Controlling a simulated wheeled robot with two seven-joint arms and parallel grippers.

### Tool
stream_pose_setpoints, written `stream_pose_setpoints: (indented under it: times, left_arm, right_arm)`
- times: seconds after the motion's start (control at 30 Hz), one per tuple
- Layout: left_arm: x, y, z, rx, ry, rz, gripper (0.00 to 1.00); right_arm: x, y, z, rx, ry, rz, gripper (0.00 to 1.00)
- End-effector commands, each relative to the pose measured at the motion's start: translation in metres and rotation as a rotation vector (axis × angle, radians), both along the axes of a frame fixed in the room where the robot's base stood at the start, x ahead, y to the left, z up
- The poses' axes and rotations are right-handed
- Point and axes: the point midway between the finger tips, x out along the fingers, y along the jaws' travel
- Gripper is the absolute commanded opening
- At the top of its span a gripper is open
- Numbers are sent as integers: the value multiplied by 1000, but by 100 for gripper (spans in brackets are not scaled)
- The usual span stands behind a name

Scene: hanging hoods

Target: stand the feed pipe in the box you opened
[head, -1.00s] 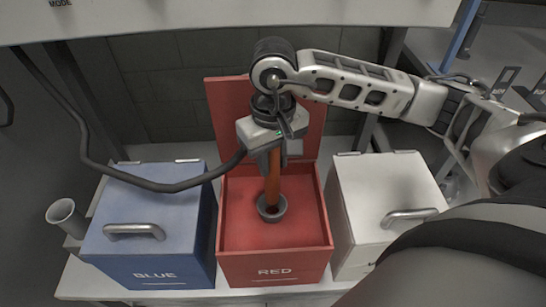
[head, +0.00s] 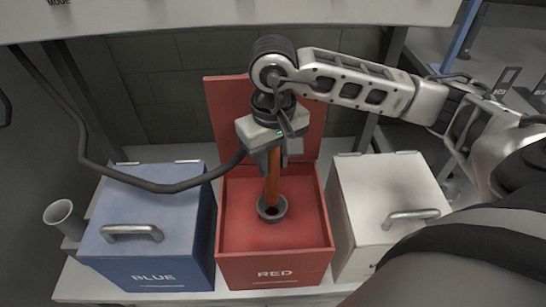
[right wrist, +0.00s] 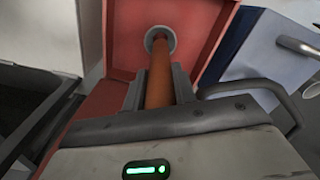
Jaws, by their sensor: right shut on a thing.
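My right gripper (head: 269,160) is shut on the orange-brown feed pipe (head: 272,180) above the open red box (head: 240,256). The pipe is close to upright. Its lower end is at a grey ring socket (head: 284,210) on the red box's inner floor; how deep it sits is hidden. In the right wrist view the pipe (right wrist: 159,80) runs from between the fingers (right wrist: 158,92) to the ring (right wrist: 160,32). The red lid (head: 224,115) stands raised behind the box. My left gripper is not in view.
A shut blue box (head: 150,205) stands on the left and a shut white box (head: 385,190) on the right. A dark hose (head: 100,169) hangs from the upper left and loops to my right gripper. A grey cup-like holder (head: 62,214) is at far left.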

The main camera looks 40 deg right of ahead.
Motion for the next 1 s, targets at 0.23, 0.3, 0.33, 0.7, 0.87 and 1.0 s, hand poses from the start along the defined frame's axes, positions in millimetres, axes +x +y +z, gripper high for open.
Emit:
stream_pose_setpoints:
  times: [0.23, 0.3, 0.33, 0.7, 0.87, 1.0]
  left_arm:
    - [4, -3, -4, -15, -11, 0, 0]
    - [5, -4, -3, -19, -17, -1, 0]
    - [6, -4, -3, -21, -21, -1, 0]
    - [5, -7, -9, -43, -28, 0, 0]
    - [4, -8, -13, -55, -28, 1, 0]
    - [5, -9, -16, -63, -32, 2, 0]
  right_arm:
    - [0, 0, -13, 0, 0, 0, 0]
    - [0, 0, -16, 0, 0, 0, 0]
    - [0, 0, -17, 0, 0, 0, 0]
    - [0, 0, -32, 0, 0, 0, 0]
    - [0, 0, -38, 0, 0, 0, 0]
    - [0, 0, -44, 0, -1, 0, 0]
